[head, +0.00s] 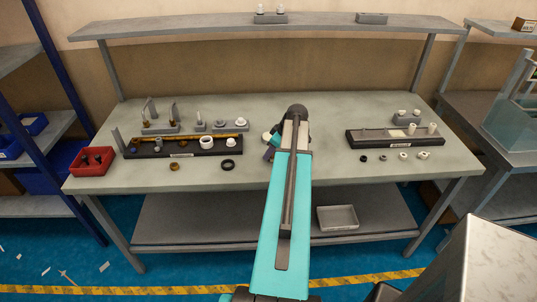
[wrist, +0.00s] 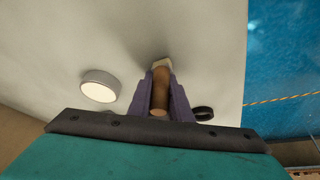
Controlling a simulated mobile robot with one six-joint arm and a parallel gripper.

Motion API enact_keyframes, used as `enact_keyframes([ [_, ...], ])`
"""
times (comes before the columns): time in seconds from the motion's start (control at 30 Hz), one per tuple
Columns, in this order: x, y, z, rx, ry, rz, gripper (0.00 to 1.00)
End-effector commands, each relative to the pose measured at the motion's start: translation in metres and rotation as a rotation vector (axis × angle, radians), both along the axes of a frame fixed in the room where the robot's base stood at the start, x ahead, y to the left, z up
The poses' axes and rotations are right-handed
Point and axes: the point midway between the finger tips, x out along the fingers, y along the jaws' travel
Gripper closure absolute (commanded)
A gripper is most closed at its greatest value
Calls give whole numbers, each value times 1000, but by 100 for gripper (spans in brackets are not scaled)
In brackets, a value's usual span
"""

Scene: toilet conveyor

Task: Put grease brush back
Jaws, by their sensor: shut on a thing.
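The grease brush (wrist: 160,92) has a brown handle and a pale tip. In the wrist view it lies between the two purple fingers of my gripper (wrist: 161,100), which is shut on its handle, with the tip pointing away from the camera. In the head view my gripper (head: 270,153) is over the middle of the grey-green table (head: 300,178), right of the left black tray (head: 165,155). The brush is mostly hidden there by my arm. I cannot tell whether the brush touches the table.
A white-topped round part (wrist: 99,86) and a black ring (wrist: 203,113) flank the fingers in the wrist view. A red bin (head: 92,162) stands at the left. Another black tray (head: 395,137) lies at the right. The table front between the trays is mostly clear.

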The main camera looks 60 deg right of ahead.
Motion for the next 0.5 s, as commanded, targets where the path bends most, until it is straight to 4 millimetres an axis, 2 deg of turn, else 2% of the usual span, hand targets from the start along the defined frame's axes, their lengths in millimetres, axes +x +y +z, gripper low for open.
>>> enact_keyframes([
  [0.03,0,0,-2,0,0,0,100],
  [0.07,0,0,-2,0,0,0,79],
  [0.17,0,0,-1,0,0,0,63],
  [0.5,0,0,0,0,0,0,63],
])
